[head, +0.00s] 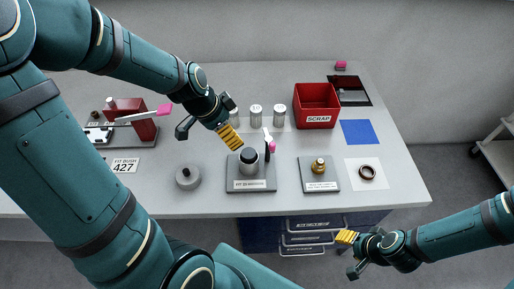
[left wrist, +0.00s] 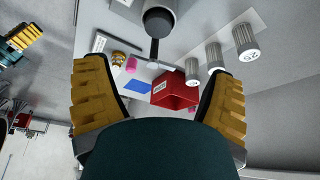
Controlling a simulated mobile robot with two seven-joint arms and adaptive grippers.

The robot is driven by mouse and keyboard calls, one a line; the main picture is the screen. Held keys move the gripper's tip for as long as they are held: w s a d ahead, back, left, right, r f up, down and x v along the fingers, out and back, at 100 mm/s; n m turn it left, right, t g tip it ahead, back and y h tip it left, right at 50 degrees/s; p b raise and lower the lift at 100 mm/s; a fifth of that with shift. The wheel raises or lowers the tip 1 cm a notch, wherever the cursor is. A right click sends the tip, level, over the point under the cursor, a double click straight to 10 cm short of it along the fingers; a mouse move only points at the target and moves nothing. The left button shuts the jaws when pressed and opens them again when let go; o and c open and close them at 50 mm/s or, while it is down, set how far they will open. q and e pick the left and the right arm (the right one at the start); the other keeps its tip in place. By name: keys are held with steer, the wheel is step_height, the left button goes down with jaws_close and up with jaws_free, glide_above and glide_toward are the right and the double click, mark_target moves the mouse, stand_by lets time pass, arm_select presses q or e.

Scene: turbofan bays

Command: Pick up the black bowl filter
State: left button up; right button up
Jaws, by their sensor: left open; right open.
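A dark-topped grey cylinder (head: 249,157), perhaps the black bowl filter, stands upright on a labelled grey plate (head: 238,185). A dark round-ended part (left wrist: 158,20) shows at the top of the left wrist view. Three pale metal canisters stand behind it, one of them in the middle (head: 256,115); they look meshed in the left wrist view (left wrist: 245,42). My left gripper (head: 229,136) is open and empty, above and left of the dark-topped cylinder; its spread fingers frame the left wrist view (left wrist: 158,105). My right gripper (head: 347,238) is open and empty in front of the bench.
A red scrap bin (head: 317,106) stands at the back right, near a blue mat (head: 360,132). A brass part (head: 318,166) and a dark ring (head: 367,172) lie at right. A grey disc (head: 188,177) and a red fixture (head: 136,122) are at left. Drawers (head: 305,238) are below.

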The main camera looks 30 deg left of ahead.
arm_select(q)
steer(key=b, duration=0.2)
glide_above(249, 153)
steer(key=s+a, duration=0.2)
step_height(249, 153, down, 7)
steer(key=shift+d+b+x, duration=0.2)
steer(key=shift+b+x, duration=0.1)
steer(key=shift+x, duration=0.65)
steer(key=b+x, duration=0.1)
steer(key=x, duration=0.3)
steer(key=shift+w+d, duration=0.1)
steer(key=shift+d, duration=0.05)
steer(key=c, duration=1.4)
